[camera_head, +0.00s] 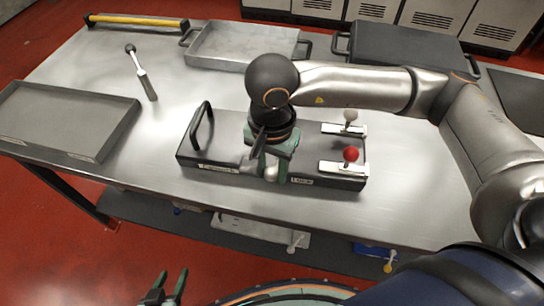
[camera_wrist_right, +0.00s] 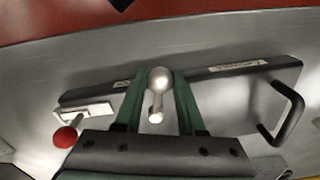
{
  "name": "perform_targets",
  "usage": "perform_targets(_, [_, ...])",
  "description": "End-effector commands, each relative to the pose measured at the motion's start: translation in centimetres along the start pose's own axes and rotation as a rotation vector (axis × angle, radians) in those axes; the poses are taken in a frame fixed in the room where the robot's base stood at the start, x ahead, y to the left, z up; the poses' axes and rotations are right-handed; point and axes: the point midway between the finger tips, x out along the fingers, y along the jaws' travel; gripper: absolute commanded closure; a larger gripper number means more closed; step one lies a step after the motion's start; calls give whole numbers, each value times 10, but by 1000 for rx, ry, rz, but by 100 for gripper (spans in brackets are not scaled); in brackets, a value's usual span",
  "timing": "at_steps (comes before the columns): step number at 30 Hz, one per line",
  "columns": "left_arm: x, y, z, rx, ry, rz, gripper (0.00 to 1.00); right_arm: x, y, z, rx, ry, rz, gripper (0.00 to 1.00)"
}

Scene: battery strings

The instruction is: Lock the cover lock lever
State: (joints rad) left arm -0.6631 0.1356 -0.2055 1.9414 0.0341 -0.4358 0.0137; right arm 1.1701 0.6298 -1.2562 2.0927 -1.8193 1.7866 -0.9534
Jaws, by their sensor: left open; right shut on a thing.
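The dark grey battery case (camera_head: 215,150) lies on the steel table, with a black handle at its left end. The cover lock lever (camera_head: 271,173) is at the case's near edge, with a pale ball knob. In the right wrist view the lever (camera_wrist_right: 159,82) sits between the green fingers. My right gripper (camera_head: 266,168) reaches down over the case and is shut on the lever. My wrist hides part of the case top. My left gripper (camera_head: 165,288) is low in the head view, off the table, open and empty.
A red-knobbed lever (camera_head: 351,155) and a white-knobbed lever (camera_head: 350,116) stand on white plates at the case's right end. A grey tray (camera_head: 65,120) is at left, a metal tray (camera_head: 245,45) behind, and a dark case (camera_head: 405,48) back right. A loose ball-ended tool (camera_head: 142,75) lies at left.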

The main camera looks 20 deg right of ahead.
Motion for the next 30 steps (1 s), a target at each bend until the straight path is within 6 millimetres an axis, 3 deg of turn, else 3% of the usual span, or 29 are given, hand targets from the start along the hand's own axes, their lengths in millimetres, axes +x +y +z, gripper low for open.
perform_targets(13, [11, -1, 11, -1, 1, 0, 48, 2, 12, -1, -138, 1, 5, 100])
perform_targets(30, [15, -1, 16, -1, 1, 0, 48, 2, 15, -1, -184, 0, 4, 100])
